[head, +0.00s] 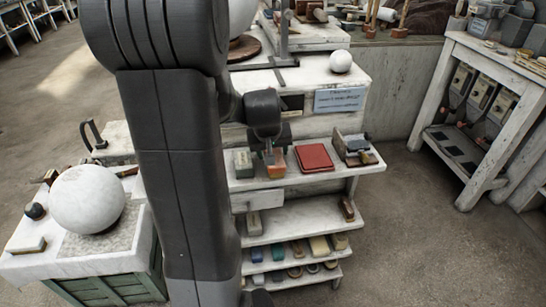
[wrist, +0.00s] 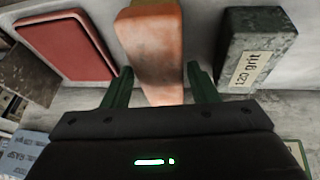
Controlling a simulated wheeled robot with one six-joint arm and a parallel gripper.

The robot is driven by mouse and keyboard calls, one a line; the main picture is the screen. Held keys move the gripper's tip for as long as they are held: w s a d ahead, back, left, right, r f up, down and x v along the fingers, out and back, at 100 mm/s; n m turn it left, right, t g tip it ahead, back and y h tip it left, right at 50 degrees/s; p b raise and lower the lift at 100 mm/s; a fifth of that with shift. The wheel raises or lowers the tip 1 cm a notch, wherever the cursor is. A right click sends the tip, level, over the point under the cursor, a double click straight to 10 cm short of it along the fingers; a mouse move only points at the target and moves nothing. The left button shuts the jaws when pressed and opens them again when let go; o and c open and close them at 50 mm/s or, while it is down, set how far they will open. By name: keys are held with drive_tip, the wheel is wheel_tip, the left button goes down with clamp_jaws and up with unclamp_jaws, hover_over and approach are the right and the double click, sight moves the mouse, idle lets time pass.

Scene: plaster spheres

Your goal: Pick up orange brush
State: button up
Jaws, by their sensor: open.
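The orange brush (head: 276,170) sits on the upper shelf of the white stand, between a grey-green block and a red flat pad. In the wrist view the brush (wrist: 151,45) is a long, worn orange block pointing toward my gripper (wrist: 158,78). My gripper is open, with one green finger on each side of the brush's near end. I cannot tell whether either finger touches it. In the head view my gripper (head: 271,150) is over the brush and hides part of it.
The grey-green "120 Grit" block (wrist: 258,48) stands close on one side; the red pad (wrist: 66,45) lies on the other. A small dark-based tool (head: 355,149) is at the shelf's right end. Lower shelves (head: 295,222) hold several small blocks. A white sphere (head: 340,61) rests above.

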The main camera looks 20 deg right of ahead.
sight(273, 152)
drive_tip(key=shift+x, duration=1.2)
drive_tip(key=shift+c, duration=0.2)
drive_tip(key=c, duration=0.7)
drive_tip(key=shift+o, duration=0.2)
drive_tip(key=shift+r, duration=0.1)
drive_tip(key=shift+s+r, duration=0.15)
drive_tip(key=shift+r, duration=0.2)
wheel_tip(273, 152, up, 7)
drive_tip(key=shift+f+b, duration=0.1)
drive_tip(key=shift+b, duration=0.2)
drive_tip(key=s+a+b, duration=0.1)
drive_tip(key=s+a, duration=0.1)
drive_tip(key=s, duration=0.7)
drive_tip(key=s+a+b, duration=0.1)
drive_tip(key=s+a, duration=0.1)
drive_tip(key=s, duration=0.8)
drive_tip(key=shift+a+f, duration=0.35)
